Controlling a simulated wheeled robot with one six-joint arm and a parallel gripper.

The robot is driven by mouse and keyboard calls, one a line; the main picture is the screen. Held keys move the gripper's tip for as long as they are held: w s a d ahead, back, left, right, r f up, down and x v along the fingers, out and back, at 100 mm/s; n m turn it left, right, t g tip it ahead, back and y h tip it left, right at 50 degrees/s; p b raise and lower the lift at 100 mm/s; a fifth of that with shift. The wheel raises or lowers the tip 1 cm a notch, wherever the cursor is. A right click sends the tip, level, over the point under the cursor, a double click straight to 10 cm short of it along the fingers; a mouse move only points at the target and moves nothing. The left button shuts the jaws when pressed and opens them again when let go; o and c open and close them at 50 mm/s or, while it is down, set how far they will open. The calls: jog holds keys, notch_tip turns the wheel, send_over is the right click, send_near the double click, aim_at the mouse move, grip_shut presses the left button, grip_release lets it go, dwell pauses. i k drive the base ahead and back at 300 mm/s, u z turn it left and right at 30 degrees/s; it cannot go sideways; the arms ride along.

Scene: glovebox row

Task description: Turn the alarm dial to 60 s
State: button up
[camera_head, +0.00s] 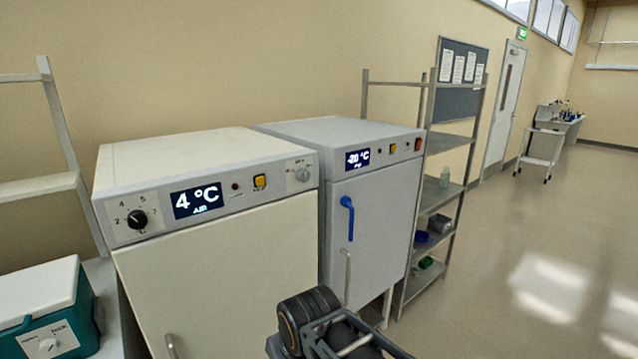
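The cream 4 °C unit (215,215) has a front panel. A small pale grey dial (301,174) sits at the panel's right end with tiny lettering around it, too small to read, so I cannot tell its setting. A larger black dial (137,219) at the panel's left end has numbers such as 2, 4 and 5 around it. Neither is clearly labelled as the alarm dial. My gripper (340,343) is partly in view at the bottom edge, below and apart from the panel. Its fingertips are not clear, and nothing shows held in it.
A -20 °C unit (372,215) with a blue handle (348,216) stands to the right. A teal box (45,310) with a white lid and a knob is at lower left. A metal shelf rack (447,140) stands beyond. Open floor (540,250) lies at right.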

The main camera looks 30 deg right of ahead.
aim_at(303, 175)
jog(key=z, duration=1.2)
jog(key=k, duration=0.1)
jog(key=u, duration=1.85)
jog(key=i, duration=0.5)
jog(key=z, duration=1.2)
